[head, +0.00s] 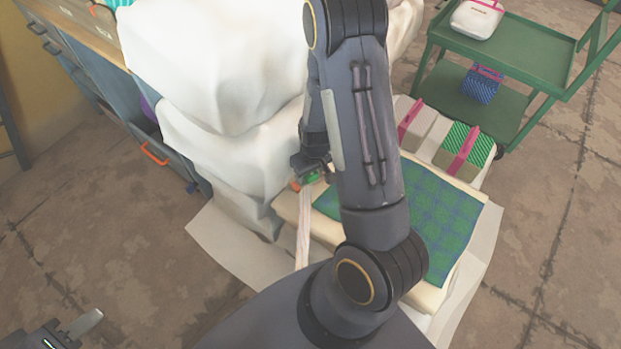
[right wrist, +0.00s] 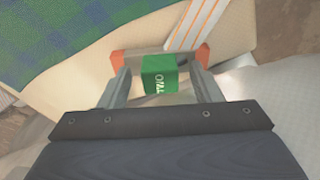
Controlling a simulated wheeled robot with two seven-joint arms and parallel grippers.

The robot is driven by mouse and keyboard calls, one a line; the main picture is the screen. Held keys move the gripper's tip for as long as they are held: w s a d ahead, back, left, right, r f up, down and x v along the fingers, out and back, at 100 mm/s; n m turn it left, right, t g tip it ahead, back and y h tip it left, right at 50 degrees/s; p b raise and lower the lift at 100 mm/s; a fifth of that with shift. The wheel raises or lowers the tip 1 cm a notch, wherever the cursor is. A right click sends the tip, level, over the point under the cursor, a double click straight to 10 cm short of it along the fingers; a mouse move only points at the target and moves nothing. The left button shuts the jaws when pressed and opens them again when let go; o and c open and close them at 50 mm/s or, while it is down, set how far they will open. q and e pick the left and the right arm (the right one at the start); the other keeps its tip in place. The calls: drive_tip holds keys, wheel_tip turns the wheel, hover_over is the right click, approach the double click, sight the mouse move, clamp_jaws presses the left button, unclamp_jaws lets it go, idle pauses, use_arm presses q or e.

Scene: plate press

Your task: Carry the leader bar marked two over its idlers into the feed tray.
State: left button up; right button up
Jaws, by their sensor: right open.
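The leader bar has a green block (right wrist: 160,75) with the word TWO on it, a grey bar behind it and orange ends (right wrist: 118,60). A pale band with orange stripes (right wrist: 195,25) runs from it, and also shows in the head view (head: 303,232). My right gripper (right wrist: 160,72) is open, its fingers either side of the green block with gaps. In the head view my right gripper (head: 312,170) is over the green block, mostly hiding the bar. My left gripper (head: 70,328) is at the bottom left, partly cut off, away from the bar. I cannot pick out idlers or feed tray.
Large white draped shapes (head: 215,70) stand left of my right arm. A green-blue checked cloth (head: 450,215) lies on a cream pad. Pink-banded bundles (head: 462,147) lie behind it. A green cart (head: 525,55) stands at the upper right. Bare floor (head: 120,235) lies at left.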

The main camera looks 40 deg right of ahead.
drive_tip(key=c, duration=1.2)
drive_tip(key=shift+r, duration=0.1)
